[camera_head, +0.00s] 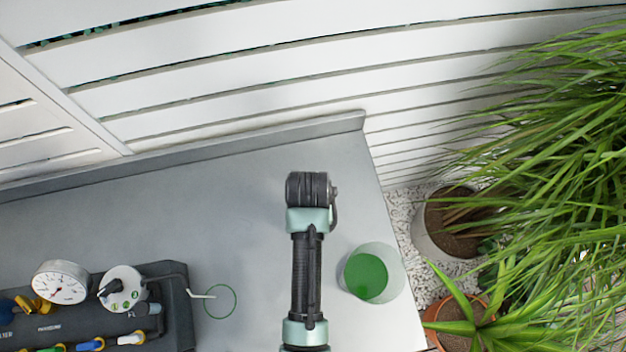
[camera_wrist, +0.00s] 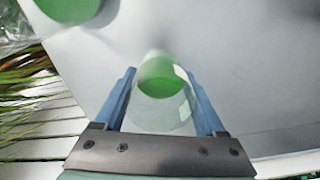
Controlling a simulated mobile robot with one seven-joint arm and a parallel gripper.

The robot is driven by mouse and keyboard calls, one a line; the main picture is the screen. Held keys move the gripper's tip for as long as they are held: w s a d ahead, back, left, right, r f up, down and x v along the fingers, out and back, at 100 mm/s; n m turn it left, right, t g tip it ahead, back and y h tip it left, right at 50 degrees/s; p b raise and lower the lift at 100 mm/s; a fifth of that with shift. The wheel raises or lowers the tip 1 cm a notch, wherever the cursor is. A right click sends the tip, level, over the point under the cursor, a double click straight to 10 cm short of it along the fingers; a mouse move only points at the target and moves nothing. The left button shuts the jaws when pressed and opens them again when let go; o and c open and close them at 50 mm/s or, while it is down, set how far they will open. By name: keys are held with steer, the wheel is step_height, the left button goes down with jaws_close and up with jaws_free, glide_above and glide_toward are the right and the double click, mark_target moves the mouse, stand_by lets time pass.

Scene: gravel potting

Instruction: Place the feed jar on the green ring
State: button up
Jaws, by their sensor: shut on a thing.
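A clear jar with green contents (camera_wrist: 162,86) is between the two blue fingers of my gripper (camera_wrist: 160,74) in the wrist view. The gripper is shut on it; I take this for the feed jar. In the head view my arm covers the gripper and this jar. The green ring (camera_head: 220,285) is a thin outline on the grey tabletop, left of my arm in the head view. No object stands inside it. I cannot tell the held jar's height above the table.
A larger clear vessel with green contents (camera_head: 367,275) stands right of my arm, near the table's edge; it shows at the wrist view's top left (camera_wrist: 68,8). A dark panel with gauges and knobs (camera_head: 172,290) is left of the ring. Potted plants (camera_head: 455,235) stand beyond the edge.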

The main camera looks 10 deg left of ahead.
steer(key=shift+w+f, duration=0.15)
steer(key=shift+f, duration=2.6)
steer(key=shift+f, duration=0.1)
steer(key=o, duration=1.6)
steer(key=shift+c, duration=0.2)
